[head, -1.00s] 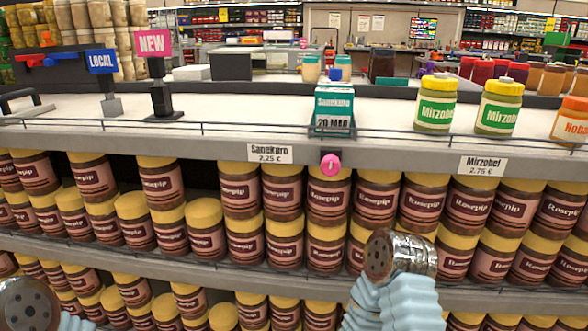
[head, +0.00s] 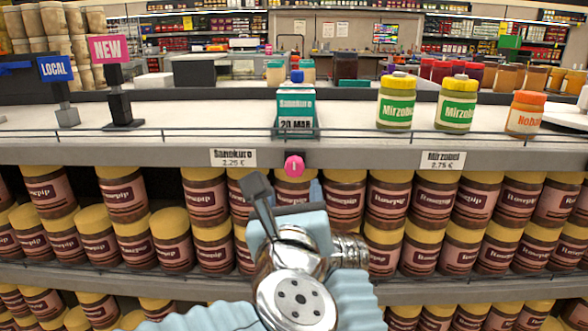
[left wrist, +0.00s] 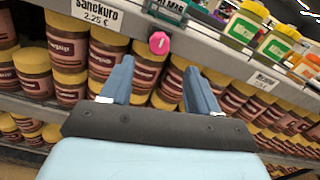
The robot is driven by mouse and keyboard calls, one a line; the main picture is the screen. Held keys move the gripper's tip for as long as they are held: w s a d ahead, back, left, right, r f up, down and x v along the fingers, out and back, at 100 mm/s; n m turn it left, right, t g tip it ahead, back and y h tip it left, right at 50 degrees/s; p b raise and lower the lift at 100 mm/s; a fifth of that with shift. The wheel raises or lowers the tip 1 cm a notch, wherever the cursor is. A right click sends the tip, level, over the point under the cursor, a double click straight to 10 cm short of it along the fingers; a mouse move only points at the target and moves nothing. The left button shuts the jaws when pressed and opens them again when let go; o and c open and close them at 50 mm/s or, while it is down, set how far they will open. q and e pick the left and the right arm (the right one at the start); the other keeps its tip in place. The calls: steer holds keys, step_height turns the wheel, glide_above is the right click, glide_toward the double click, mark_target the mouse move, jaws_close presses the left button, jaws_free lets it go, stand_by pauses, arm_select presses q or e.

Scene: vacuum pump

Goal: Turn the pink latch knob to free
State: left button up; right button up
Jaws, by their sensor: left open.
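The pink latch knob (head: 294,165) sits on the shelf's front edge, below the teal Sanekuro box (head: 296,113). It also shows in the left wrist view (left wrist: 159,43), between and beyond the fingertips. My left gripper (head: 288,187) is just below the knob in the head view, pointing toward the shelf. Its two blue-grey fingers (left wrist: 158,80) are spread and empty, with a gap between them and the knob.
Price labels (head: 233,158) hang on the shelf edge on both sides of the knob. Rows of brown jars (head: 410,195) fill the shelves below. Green-labelled jars (head: 397,101) and a thin wire rail (head: 180,131) are on the top shelf.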

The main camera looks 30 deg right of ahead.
mark_target(294, 169)
arm_select(q)
steer(key=p+x, duration=0.1)
steer(key=x, duration=0.9)
steer(key=shift+p, duration=0.4)
